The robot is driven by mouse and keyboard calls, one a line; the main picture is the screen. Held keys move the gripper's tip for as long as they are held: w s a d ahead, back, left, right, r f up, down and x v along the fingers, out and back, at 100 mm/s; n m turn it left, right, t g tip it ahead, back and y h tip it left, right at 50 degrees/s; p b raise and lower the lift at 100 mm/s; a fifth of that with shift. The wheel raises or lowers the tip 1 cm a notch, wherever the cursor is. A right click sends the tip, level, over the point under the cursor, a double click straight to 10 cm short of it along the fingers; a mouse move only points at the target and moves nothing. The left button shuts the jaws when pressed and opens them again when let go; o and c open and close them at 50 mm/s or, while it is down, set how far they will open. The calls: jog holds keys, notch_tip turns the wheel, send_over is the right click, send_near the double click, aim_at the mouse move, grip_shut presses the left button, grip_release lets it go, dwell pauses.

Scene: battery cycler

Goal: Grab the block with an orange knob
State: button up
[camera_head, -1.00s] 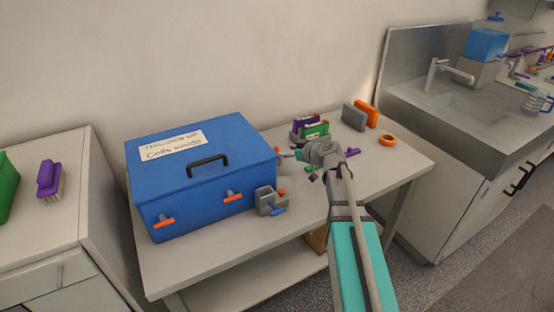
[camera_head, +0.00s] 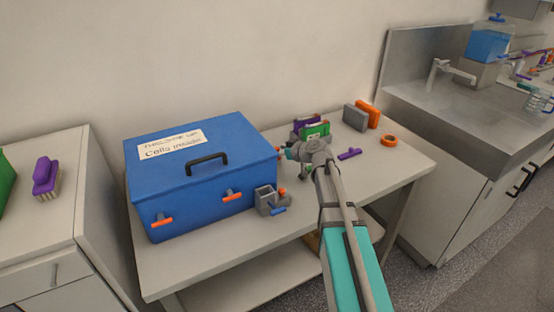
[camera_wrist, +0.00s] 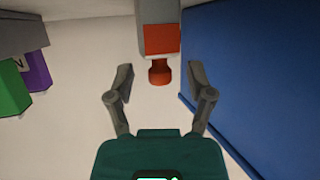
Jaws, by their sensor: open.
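In the wrist view, a pale grey block with an orange-red face (camera_wrist: 161,40) stands at the top centre. Its round orange knob (camera_wrist: 160,72) points towards me. My gripper (camera_wrist: 161,80) is open, with one finger on each side of the knob and space between each finger and it. In the head view my gripper (camera_head: 287,154) is by the right edge of the blue box (camera_head: 180,187). A bit of orange shows there, but the arm and box hide most of that spot and I cannot tell its shape.
The blue box wall (camera_wrist: 260,80) is close on the right in the wrist view. Green and purple pieces (camera_wrist: 14,88) are at the left. On the table, a grey container (camera_head: 265,201), a purple piece (camera_head: 349,154) and an orange ring (camera_head: 389,140) lie around my arm.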

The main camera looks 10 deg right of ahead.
jog(key=shift+c, duration=0.2)
grip_shut()
dwell(0.3)
jog(key=shift+r, duration=0.2)
notch_tip(320, 180, up, 2)
jog(key=p, duration=0.2)
jog(key=shift+p, duration=0.3)
jog(key=s+r+p, duration=1)
jog(key=s, duration=0.4)
jog(key=shift+d+r, duration=0.3)
dwell(0.3)
